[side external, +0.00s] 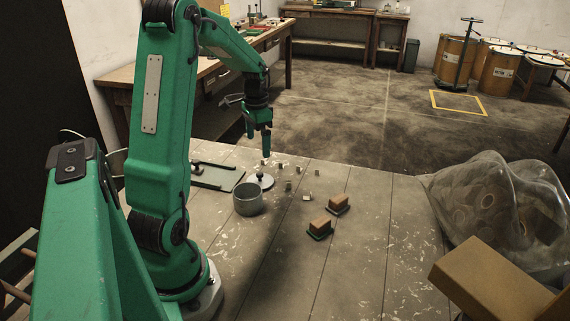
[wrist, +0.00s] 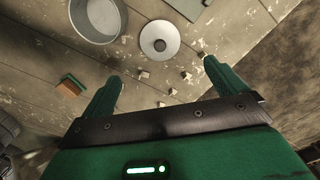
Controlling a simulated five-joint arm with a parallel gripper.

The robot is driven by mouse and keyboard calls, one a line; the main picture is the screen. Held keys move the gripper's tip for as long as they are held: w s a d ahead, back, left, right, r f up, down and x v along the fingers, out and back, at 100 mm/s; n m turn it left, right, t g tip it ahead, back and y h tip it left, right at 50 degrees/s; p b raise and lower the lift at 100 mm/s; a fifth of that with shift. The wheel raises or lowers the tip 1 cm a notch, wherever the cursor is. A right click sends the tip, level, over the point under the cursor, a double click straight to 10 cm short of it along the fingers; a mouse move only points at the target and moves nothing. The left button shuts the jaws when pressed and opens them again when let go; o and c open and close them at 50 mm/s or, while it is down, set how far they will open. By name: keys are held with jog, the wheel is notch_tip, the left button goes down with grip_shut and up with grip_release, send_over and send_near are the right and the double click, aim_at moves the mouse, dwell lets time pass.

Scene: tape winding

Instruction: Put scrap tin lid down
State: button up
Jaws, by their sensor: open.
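The scrap tin lid (side external: 264,182) is a pale round disc with a small knob. It lies on the tabletop just behind the open grey tin (side external: 248,201). In the wrist view the lid (wrist: 150,47) shows whole, with its knob facing up, beside the tin (wrist: 75,22). My gripper (side external: 260,146) is above the table, over the area near the lid, open and empty. In the wrist view its two fingers (wrist: 162,75) are spread apart, with the lid beyond their tips and clear of them.
A clear plastic bag (side external: 500,205) fills the right edge. The front middle of the table is clear.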

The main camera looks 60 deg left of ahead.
jog(key=shift+d, duration=0.1)
dwell(0.3)
jog(key=d+r+t+y, duration=0.1)
jog(key=d+r, duration=0.4)
jog(key=d, duration=0.3)
jog(key=d+r+t, duration=0.1)
jog(key=d+r, duration=0.3)
jog(key=d, duration=0.4)
jog(key=s+d+r+t, duration=0.1)
jog(key=s+d, duration=0.3)
jog(key=d, duration=0.2)
jog(key=s+d+r+t+h, duration=0.1)
jog(key=s+d+t, duration=0.1)
jog(key=s+d, duration=0.2)
jog(key=d, duration=0.3)
jog(key=shift+s+d+r+t, duration=0.25)
jog(key=shift+s+r+t, duration=0.05)
jog(key=shift+s+r, duration=0.1)
